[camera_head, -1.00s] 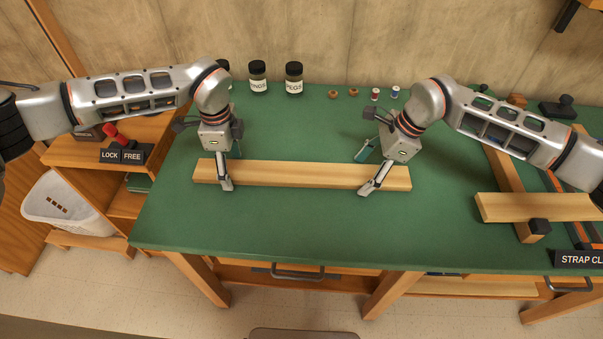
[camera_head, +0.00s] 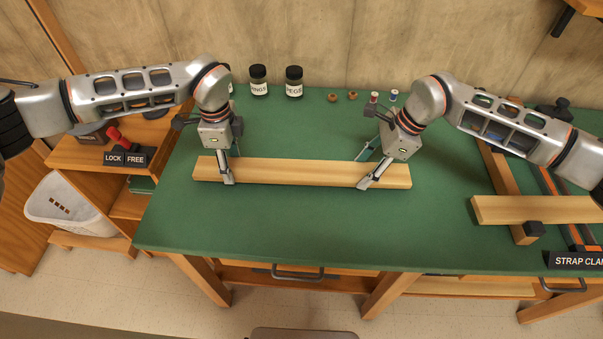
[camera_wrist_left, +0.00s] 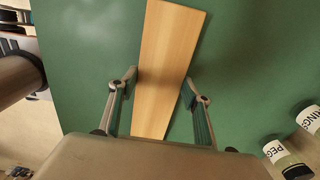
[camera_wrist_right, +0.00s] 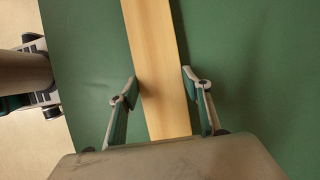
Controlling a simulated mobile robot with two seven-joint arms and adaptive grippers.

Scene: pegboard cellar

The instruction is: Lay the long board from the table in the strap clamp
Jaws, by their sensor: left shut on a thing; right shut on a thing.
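The long board (camera_head: 300,172) is a pale wooden plank lying left to right over the green table (camera_head: 300,225). My left gripper (camera_head: 228,172) is shut on it near its left end, with a finger on each long side. The left wrist view shows the board (camera_wrist_left: 168,60) between the fingers. My right gripper (camera_head: 375,174) is shut on it near its right end. The right wrist view shows the board (camera_wrist_right: 158,70) between those fingers too. The strap clamp (camera_head: 511,195) is at the right, partly cut off, with a wooden bar, orange-edged dark strips and a label.
Another pale board (camera_head: 535,210) lies across the clamp. A LOCK/FREE lever (camera_head: 116,138) is at the left. The table between the long board and the clamp is clear.

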